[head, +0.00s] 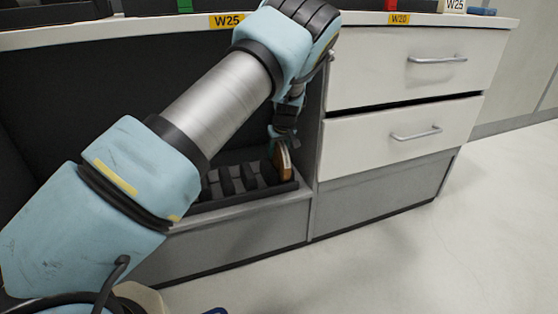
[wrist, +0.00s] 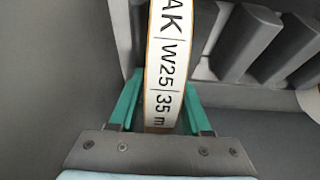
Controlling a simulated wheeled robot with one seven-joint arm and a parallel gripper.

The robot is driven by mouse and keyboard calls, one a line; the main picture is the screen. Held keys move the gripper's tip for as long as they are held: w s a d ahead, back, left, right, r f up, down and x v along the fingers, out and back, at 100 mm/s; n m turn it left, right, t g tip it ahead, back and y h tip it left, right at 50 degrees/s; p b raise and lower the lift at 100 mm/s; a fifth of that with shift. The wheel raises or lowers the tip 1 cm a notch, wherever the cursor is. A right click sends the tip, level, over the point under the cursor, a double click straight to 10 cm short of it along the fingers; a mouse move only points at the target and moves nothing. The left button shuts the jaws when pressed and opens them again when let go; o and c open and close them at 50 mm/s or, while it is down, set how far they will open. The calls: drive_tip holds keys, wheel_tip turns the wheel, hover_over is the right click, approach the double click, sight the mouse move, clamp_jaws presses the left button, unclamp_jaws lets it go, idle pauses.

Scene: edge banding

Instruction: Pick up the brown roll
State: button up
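The brown roll (head: 284,160) stands on edge at the right end of a dark slotted rack (head: 240,201) on the low shelf. My gripper (head: 284,138) reaches down to it from above. In the wrist view, the roll's white label (wrist: 168,60) with black print, including "W25" and "35 m", faces the camera. The teal fingers of my gripper (wrist: 164,103) lie one on each side of the roll, close against its edges, and appear shut on it. The roll's lower part is hidden in the rack.
Dark dividers (wrist: 247,42) of the rack are beside the roll. A white drawer cabinet (head: 400,140) stands just right of the shelf opening. The worktop (head: 160,28) with W25 and W20 tags is above. The floor at right is clear.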

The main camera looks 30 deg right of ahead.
clamp_jaws()
idle(1.1)
